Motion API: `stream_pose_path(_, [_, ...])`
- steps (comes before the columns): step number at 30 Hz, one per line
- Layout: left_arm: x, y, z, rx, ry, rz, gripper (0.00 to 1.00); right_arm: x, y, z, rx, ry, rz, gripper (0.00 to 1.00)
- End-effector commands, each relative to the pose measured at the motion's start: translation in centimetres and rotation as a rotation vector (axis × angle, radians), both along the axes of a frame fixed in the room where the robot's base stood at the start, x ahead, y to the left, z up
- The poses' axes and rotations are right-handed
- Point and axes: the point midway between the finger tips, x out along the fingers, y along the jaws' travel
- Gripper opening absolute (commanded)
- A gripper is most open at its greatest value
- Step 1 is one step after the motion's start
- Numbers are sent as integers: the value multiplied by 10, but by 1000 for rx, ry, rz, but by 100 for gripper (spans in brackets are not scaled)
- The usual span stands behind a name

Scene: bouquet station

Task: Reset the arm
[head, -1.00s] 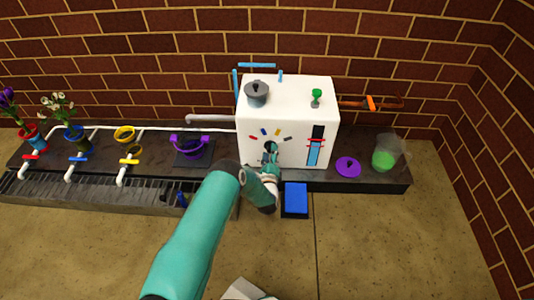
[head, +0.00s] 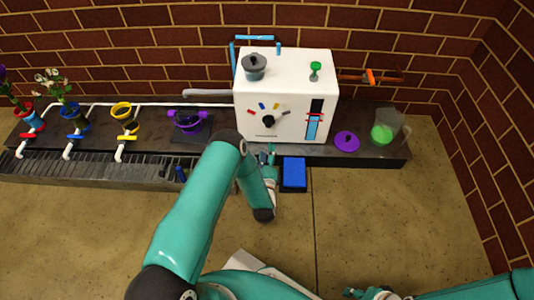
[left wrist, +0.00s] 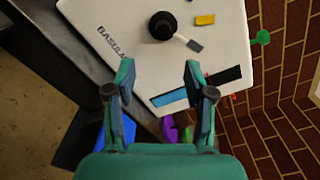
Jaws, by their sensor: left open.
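My left gripper (head: 268,157) is open and empty, in front of the lower front of the white box (head: 287,65). The black dial knob (head: 268,121) on the box face is clear of it in the head view. In the left wrist view the open fingers (left wrist: 158,73) are apart with nothing between them, and the knob (left wrist: 162,26) with its pale pointer lies beyond them, near a yellow mark. My right gripper (head: 356,292) shows at the bottom edge of the head view, low and away from the bench; its jaws are too small to judge.
A blue block (head: 294,173) sits at the bench front, close to the right of my left gripper. A purple lid (head: 346,141) and a jug with green contents (head: 383,135) stand right of the box. A purple pot (head: 188,122) stands left. Open floor lies in front.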

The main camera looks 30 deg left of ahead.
Motion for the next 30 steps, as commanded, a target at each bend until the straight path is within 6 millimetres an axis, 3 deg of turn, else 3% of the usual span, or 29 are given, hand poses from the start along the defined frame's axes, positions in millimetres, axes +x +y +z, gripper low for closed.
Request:
stream_pose_path(17, [1, -3, 4, 1, -5, -6, 54, 0, 0, 1, 0, 0, 0, 40])
stream_pose_path(20, [11, -4, 21, 10, -31, -13, 54, 0, 0, 3, 0, 0, 0, 40])
stream_pose_path(23, [24, -7, 54, 21, -70, -30, 54, 0, 0, 7, 0, 0, 0, 40])
stream_pose_path(26, [34, -24, 93, -7, -61, -95, 54, 0, 0, 14, 0, 0, 0, 40])
stream_pose_path(28, [34, -47, 101, -178, -9, -178, 54, 0, 0, 17, 0, 0, 0, 40])
stream_pose_path(30, [26, -70, 93, -393, 49, -230, 54, 0, 0, 19, 0, 0, 0, 40])
